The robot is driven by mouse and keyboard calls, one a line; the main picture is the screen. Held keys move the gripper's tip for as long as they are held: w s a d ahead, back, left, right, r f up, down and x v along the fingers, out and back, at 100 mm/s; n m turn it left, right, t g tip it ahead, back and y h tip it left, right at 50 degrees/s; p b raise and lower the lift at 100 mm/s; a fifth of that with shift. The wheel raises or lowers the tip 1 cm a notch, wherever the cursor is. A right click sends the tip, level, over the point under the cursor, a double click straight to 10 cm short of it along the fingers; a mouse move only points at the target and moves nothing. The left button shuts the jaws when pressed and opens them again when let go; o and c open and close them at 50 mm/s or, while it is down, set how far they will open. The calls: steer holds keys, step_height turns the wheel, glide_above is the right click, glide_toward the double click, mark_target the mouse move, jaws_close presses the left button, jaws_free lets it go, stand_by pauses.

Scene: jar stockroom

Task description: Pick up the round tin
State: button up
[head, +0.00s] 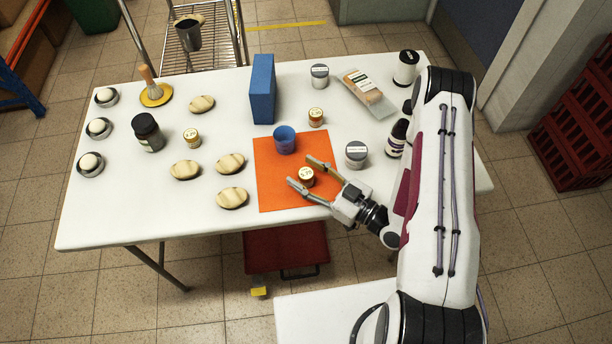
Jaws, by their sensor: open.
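My gripper (299,170) is open over the orange mat (272,195) in the head view. Its two fingers lie either side of a small round tin (306,177) with a pale labelled lid and brown side. I cannot tell whether either finger touches it. Two similar small tins stand on the table, one behind the mat (316,117) and one at left (192,138). Larger grey round containers with white labels stand right of the mat (356,155) and at the back (320,76). Which one the task names is not clear from the picture.
A blue cup (285,140) stands on the mat, just behind the gripper. A tall blue box (263,88) stands behind it. A dark bottle (397,138) is close to my arm on the right.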

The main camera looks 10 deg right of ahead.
mark_target(306, 173)
steer(key=c, duration=1.2)
steer(key=shift+r, duration=4.95)
